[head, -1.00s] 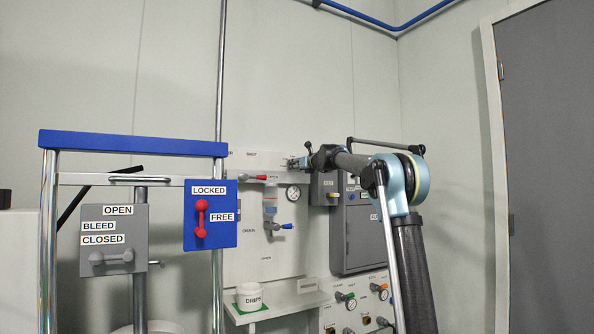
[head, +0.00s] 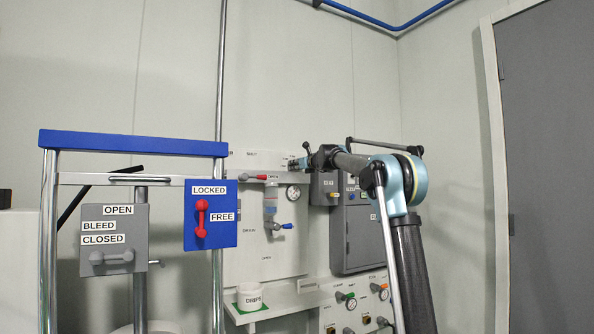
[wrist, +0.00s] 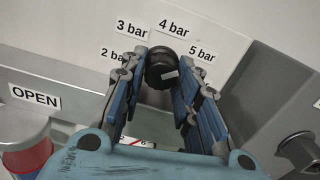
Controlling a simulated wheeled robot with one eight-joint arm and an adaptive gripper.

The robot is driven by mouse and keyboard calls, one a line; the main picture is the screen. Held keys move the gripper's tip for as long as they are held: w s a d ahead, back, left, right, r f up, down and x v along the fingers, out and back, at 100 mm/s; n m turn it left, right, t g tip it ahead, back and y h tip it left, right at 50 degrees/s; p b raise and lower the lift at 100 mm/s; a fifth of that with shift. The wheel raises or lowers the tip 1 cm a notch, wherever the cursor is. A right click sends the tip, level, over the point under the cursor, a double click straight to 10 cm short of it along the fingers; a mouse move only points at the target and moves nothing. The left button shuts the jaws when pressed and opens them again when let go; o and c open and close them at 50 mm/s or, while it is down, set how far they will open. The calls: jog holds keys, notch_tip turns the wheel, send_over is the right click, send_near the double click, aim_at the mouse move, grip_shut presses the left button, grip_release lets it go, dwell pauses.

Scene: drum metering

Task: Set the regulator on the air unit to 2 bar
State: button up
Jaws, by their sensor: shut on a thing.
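The regulator knob (wrist: 158,66) is round and black, with a pale mark on its face toward the right. The wrist view shows it between the fingertips of my gripper (wrist: 165,60), which is shut on it. Around it are the labels 2 bar (wrist: 111,54), partly covered by the left finger, 3 bar (wrist: 131,29), 4 bar (wrist: 173,28) and 5 bar (wrist: 202,53). The mark lies nearest the 5 bar side, though its exact reading is unclear. In the head view my gripper (head: 295,163) is at the panel's top right, hiding the knob.
A round gauge (head: 293,192) and a clear bowl (head: 270,205) sit below my gripper. A red lever (head: 254,177) is to the left and a grey box (head: 325,188) close to the right. The wrist view shows an OPEN label (wrist: 35,97) and a red part (wrist: 28,158) at left.

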dwell(0.3)
jog(key=o, duration=1.1)
jog(key=shift+c, duration=0.2)
jog(key=v, duration=1.2)
jog(key=shift+f, duration=0.1)
